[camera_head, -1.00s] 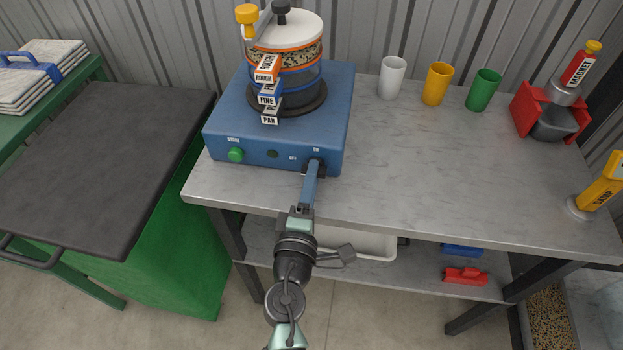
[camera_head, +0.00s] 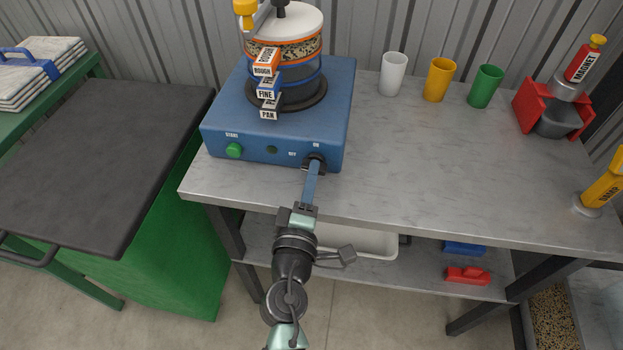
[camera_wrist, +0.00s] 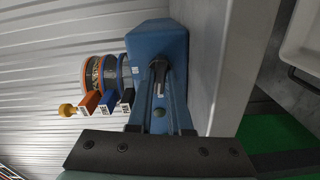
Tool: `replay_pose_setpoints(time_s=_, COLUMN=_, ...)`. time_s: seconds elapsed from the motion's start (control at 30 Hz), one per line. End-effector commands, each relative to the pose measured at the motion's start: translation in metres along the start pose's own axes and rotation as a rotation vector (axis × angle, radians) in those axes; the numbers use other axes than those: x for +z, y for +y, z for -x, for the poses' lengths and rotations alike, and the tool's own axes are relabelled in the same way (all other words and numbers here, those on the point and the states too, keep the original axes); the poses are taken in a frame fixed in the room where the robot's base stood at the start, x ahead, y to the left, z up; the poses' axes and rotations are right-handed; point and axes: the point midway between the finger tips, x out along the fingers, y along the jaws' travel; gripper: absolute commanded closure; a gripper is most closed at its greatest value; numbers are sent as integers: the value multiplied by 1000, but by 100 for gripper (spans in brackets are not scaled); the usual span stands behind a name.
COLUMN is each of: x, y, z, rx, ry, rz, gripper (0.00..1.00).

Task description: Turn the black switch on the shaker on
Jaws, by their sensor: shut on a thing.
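The shaker is a blue box (camera_head: 230,110) with a sieve stack (camera_head: 285,60) on top, at the back left of the table. Its black switch (camera_head: 317,158) is at the right end of the front face, near the OFF and ON labels. My gripper (camera_head: 312,174) reaches it from the front and its blue fingers are shut on the switch. In the wrist view the switch (camera_wrist: 158,66) is between the fingertips (camera_wrist: 160,82). The fingers partly cover it, so I cannot tell clearly which label it points at. A green START button (camera_head: 233,150) is at the left of the face.
White, yellow and green cups (camera_head: 438,80) stand behind on the grey table (camera_head: 420,160). A red magnet holder (camera_head: 553,110) and a yellow-handled tool (camera_head: 603,185) are at the right. A dark-topped green cabinet (camera_head: 100,160) stands left. The table's middle is clear.

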Motion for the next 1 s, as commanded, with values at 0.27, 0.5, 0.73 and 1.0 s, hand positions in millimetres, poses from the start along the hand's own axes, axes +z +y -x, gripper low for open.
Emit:
replay_pose_setpoints(time_s=0.27, x=0, y=-5, z=0, rx=1, ry=2, rz=-256, gripper=100)
replay_pose_setpoints(time_s=0.5, x=0, y=-5, z=0, rx=1, ry=2, rz=-485, gripper=100)
replay_pose_setpoints(time_s=0.73, x=0, y=-5, z=0, rx=1, ry=3, rz=-704, gripper=100)
replay_pose_setpoints(time_s=1.0, x=0, y=-5, z=0, rx=1, ry=4, rz=-959, gripper=100)
